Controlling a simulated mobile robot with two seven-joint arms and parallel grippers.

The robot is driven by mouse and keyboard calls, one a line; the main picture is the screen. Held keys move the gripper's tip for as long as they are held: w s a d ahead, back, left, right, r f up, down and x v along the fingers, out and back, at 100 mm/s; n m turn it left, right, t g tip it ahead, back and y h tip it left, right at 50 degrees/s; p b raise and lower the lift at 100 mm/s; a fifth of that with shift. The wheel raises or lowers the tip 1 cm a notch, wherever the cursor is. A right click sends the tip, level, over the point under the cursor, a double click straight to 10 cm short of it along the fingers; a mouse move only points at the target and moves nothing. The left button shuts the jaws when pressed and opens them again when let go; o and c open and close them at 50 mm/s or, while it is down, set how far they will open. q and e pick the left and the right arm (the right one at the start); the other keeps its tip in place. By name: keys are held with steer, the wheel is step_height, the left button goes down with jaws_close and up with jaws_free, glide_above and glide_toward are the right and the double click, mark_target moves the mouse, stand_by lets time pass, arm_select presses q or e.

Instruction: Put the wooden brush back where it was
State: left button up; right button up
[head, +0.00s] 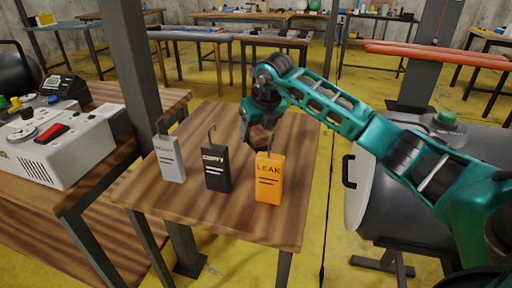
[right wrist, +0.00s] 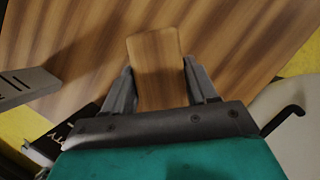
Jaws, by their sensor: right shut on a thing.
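My right gripper (head: 262,124) is low over the small wooden table (head: 255,221), behind the orange tag. In the right wrist view its two fingers (right wrist: 160,85) are shut on the wooden brush (right wrist: 157,55), one finger on each side. Only the brush's flat, rounded wooden back shows there; no bristles are visible. In the head view part of the brush (head: 258,138) shows below the fingers, partly hidden by the orange tag. I cannot tell whether the brush touches the tabletop. My left gripper is not in view.
Three upright hooked tags stand along the table's front: grey (head: 169,160), black (head: 215,170) and orange "LEAK" (head: 268,180), the orange one closest to my gripper. A grey machine (head: 65,150) is left; a large drum (head: 395,190) is right. The table's back left is clear.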

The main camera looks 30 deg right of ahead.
steer(key=shift+f, duration=0.55)
step_height(320, 180, down, 4)
steer(key=shift+r+b, duration=0.25)
steer(key=shift+b, duration=0.1)
steer(key=shift+f, duration=0.15)
steer(key=o, duration=1)
